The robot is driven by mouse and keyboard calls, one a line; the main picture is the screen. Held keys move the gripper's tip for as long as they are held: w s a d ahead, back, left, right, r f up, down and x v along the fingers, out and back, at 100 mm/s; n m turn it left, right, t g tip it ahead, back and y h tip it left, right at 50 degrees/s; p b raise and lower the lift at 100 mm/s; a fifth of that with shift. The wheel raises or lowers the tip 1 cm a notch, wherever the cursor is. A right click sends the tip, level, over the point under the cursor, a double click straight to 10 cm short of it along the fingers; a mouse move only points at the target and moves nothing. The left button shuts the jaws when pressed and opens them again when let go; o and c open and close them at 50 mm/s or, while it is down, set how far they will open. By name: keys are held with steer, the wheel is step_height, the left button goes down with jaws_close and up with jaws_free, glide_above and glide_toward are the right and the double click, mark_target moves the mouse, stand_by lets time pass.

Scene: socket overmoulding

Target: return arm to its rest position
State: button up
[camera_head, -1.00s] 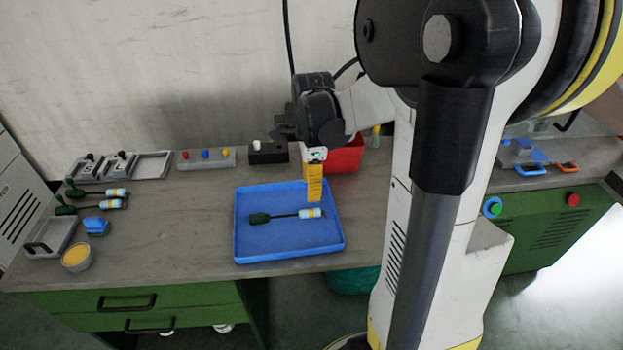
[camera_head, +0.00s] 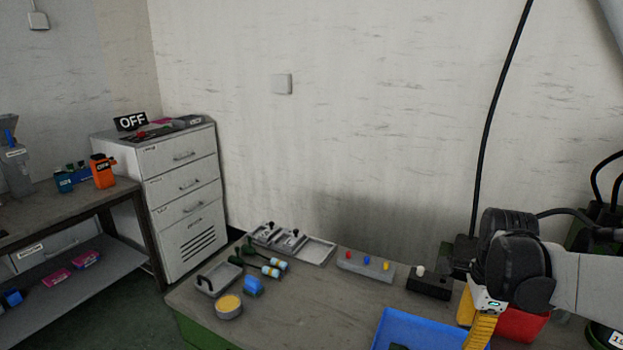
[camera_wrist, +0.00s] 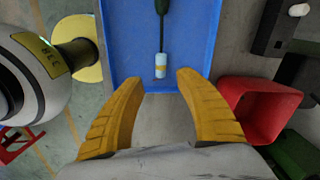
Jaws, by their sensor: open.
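My gripper (camera_head: 481,325) has yellow fingers and shows at the lower right of the head view, beside the blue tray (camera_head: 392,331). In the wrist view my gripper (camera_wrist: 158,98) has its two fingers spread wide with nothing between them. A dark green cable part with a pale blue and yellow end (camera_wrist: 160,66) lies in the blue tray (camera_wrist: 125,40), just beyond the fingertips. In the head view only a dark bit of that part shows at the bottom edge.
A red bin (camera_wrist: 258,108) stands right of the fingers. Along the bench are a block with coloured buttons (camera_head: 366,265), a black block (camera_head: 429,284), grey trays (camera_head: 318,251), two cable parts, a blue piece (camera_head: 253,286) and a yellow-filled cup (camera_head: 229,305). A drawer cabinet (camera_head: 182,185) stands left.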

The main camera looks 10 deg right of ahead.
steer(key=s+a+r+n+t, duration=0.2)
steer(key=s+a+n+t, duration=0.1)
steer(key=a+n, duration=0.5)
steer(key=s+a+r+n+t, duration=0.3)
steer(key=a+n, duration=0.6)
steer(key=n, duration=0.4)
steer(key=shift+s+a+n, duration=0.2)
steer(key=shift+s+n, duration=0.1)
steer(key=shift+s, duration=0.3)
